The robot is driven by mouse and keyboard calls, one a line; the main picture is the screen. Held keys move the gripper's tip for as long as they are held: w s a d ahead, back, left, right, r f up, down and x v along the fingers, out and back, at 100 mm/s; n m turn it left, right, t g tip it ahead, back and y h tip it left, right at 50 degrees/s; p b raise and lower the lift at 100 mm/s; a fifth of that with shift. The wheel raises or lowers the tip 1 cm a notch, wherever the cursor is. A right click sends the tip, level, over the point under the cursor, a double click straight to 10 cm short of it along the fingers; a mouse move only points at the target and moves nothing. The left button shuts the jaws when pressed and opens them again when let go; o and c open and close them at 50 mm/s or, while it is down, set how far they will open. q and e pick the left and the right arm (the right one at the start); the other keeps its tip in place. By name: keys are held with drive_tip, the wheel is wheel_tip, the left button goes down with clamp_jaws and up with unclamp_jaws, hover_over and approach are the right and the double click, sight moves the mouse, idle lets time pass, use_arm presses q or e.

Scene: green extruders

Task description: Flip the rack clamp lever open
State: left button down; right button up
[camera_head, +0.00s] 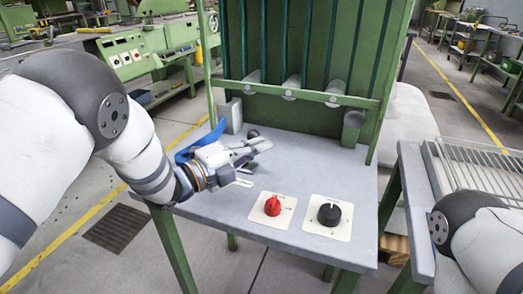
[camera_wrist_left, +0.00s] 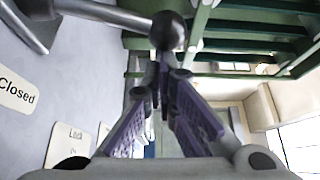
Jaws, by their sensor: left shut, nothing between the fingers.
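The clamp lever shows in the left wrist view as a metal rod (camera_wrist_left: 105,12) ending in a dark ball knob (camera_wrist_left: 168,31). In the head view a small dark knob (camera_head: 253,133) shows just beyond my left gripper (camera_head: 262,144); the rest of the lever is mostly hidden by the gripper. My left gripper is shut and empty over the grey bench top. In the left wrist view its fingertips (camera_wrist_left: 165,66) meet close to the ball knob; I cannot tell whether they touch it. My right gripper is out of view; only my right arm shows at lower right.
A red dial (camera_head: 272,206) and a black dial (camera_head: 329,214) sit at the front. A "Closed" label (camera_wrist_left: 17,92) lies beside the lever. A wire tray (camera_head: 480,165) is at right.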

use_arm(q)
drive_tip(key=shift+w+a+n, duration=0.1)
drive_tip(key=shift+a+n, duration=0.1)
drive_tip(key=shift+n, duration=0.1)
drive_tip(key=w+a+r+n+t+h, duration=0.1)
drive_tip(key=w+a+n, duration=0.1)
drive_tip(key=a, duration=0.4)
drive_tip(key=shift+r+n, duration=0.25)
drive_tip(key=shift+n, duration=0.25)
drive_tip(key=shift+a, duration=0.15)
